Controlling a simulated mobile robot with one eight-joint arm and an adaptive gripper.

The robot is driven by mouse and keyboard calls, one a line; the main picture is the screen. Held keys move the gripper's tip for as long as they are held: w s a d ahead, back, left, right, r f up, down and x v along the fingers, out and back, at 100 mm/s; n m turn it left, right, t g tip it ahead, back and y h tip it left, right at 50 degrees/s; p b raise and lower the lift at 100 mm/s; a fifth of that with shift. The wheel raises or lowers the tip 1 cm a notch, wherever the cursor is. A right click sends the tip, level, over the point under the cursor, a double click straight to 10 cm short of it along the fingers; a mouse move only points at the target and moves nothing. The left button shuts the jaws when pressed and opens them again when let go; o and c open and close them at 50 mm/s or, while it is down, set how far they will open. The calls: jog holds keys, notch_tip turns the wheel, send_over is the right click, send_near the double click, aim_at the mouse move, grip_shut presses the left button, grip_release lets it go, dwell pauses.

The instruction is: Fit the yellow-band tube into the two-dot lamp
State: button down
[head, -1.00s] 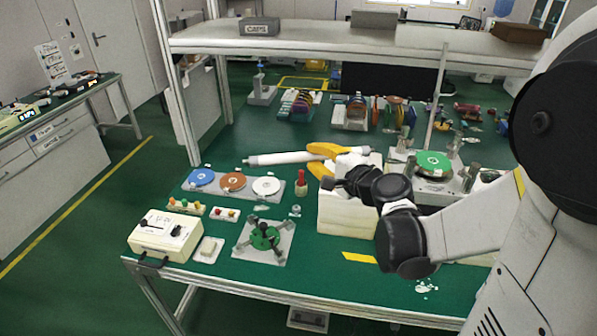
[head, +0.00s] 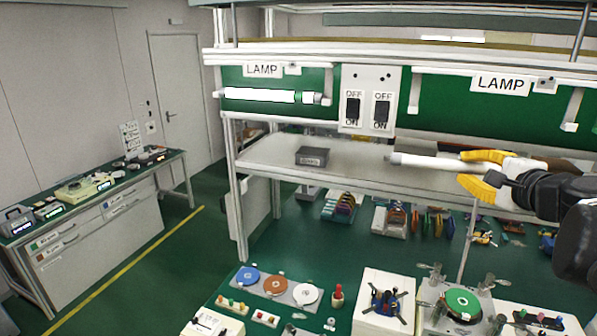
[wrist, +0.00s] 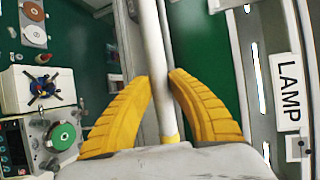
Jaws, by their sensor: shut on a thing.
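My gripper (head: 474,171) has yellow fingers and is shut on a white tube (head: 425,161). It holds the tube roughly level above the shelf, with its grey end to the left. In the wrist view the tube (wrist: 150,45) runs between the fingers, and a yellow band (wrist: 171,138) shows near the palm. The right lamp (head: 497,110) has an empty holder with a left end bracket (head: 414,94) and a right end bracket (head: 574,110). The left lamp (head: 240,75) holds a lit tube (head: 262,95) with a green band.
A switch panel (head: 368,75) with two black OFF/ON switches stands between the lamps. The shelf (head: 350,176) below carries a grey box (head: 312,156). The bench below holds discs (head: 275,284), a white box (head: 366,320) and a machine with a green disc (head: 462,303).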

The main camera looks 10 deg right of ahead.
jog(key=s+d+r+p, duration=0.1)
jog(key=s+r+p, duration=0.1)
jog(key=r, duration=0.4)
jog(key=s+d+r+m+h+p, duration=0.1)
jog(key=s+r+p, duration=0.1)
jog(key=r, duration=0.4)
jog(key=shift+s+d+p, duration=0.2)
jog(key=shift+d+p, duration=0.15)
jog(key=shift+p, duration=0.25)
jog(key=w+d+f+b, duration=0.1)
jog(key=w+d+b, duration=0.2)
jog(key=w+d, duration=0.2)
jog(key=shift+a+x, duration=0.2)
jog(key=shift+x, duration=1.55)
jog(key=shift+f, duration=0.1)
jog(key=c, duration=1.2)
grip_release()
